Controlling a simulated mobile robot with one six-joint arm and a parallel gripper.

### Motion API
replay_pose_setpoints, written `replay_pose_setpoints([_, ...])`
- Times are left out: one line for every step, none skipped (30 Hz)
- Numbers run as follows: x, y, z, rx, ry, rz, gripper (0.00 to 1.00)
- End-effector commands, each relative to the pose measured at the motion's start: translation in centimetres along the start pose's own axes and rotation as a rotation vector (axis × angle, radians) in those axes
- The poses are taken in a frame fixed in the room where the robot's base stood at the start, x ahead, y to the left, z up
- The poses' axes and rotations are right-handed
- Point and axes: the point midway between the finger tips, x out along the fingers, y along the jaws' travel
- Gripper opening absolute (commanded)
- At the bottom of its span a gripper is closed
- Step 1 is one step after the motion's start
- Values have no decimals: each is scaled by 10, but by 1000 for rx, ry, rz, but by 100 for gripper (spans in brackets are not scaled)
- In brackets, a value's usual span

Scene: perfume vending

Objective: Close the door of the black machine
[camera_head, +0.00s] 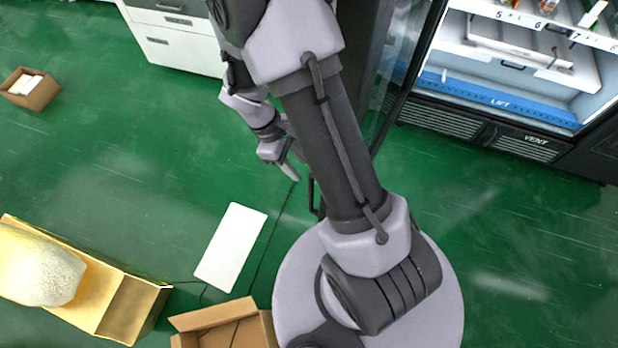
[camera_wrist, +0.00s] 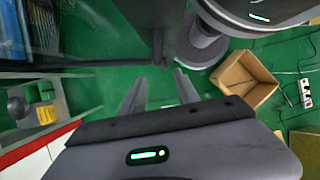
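The black machine (camera_head: 480,126) stands at the upper right of the head view, its lit interior with shelves and a blue "LIFT" strip exposed. Its door (camera_head: 402,62) is open and swung out toward me, with glass and a dark frame. My arm hides much of it. A thin black handle (camera_head: 313,196) shows just left of my arm. My gripper (camera_head: 292,172) is left of the handle, low over the floor. In the wrist view my gripper (camera_wrist: 158,88) has its fingers apart with nothing between them. A dark upright bar (camera_wrist: 157,46), likely the handle, stands beyond the fingertips.
A white drawer cabinet (camera_head: 180,42) stands at the upper left. Cardboard boxes (camera_head: 228,325), a gold box (camera_head: 130,312) and a white panel (camera_head: 231,246) lie at the lower left. Cables cross the floor. Green floor (camera_head: 500,235) is clear before the machine.

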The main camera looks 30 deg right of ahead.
Motion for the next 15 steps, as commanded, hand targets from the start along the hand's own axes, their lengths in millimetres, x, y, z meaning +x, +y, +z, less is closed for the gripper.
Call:
replay_pose_setpoints([18, 0, -1, 0, -2, -2, 38])
replay_pose_setpoints([26, 0, -1, 1, -2, -3, 38])
replay_pose_setpoints([37, -1, -1, 1, -2, -3, 38])
replay_pose_setpoints([44, 0, -1, 2, -2, -3, 38])
replay_pose_setpoints([52, 0, -2, 0, -1, -2, 38])
replay_pose_setpoints([61, -1, -1, 2, -1, -3, 38])
replay_pose_setpoints([68, -1, -1, 2, -1, -3, 38])
replay_pose_setpoints([74, 0, -1, 2, -1, -2, 38])
replay_pose_setpoints([82, -1, -1, 2, -1, -3, 38])
replay_pose_setpoints([87, -1, -1, 2, 0, -3, 38])
replay_pose_setpoints([92, 0, -1, 3, 1, -2, 38])
replay_pose_setpoints([97, 0, -1, 2, 0, -1, 38])
replay_pose_setpoints([100, 0, -1, 2, 0, -1, 38])
replay_pose_setpoints([103, 0, -1, 3, 1, -1, 38])
replay_pose_setpoints([106, 0, -1, 3, 1, -1, 38])
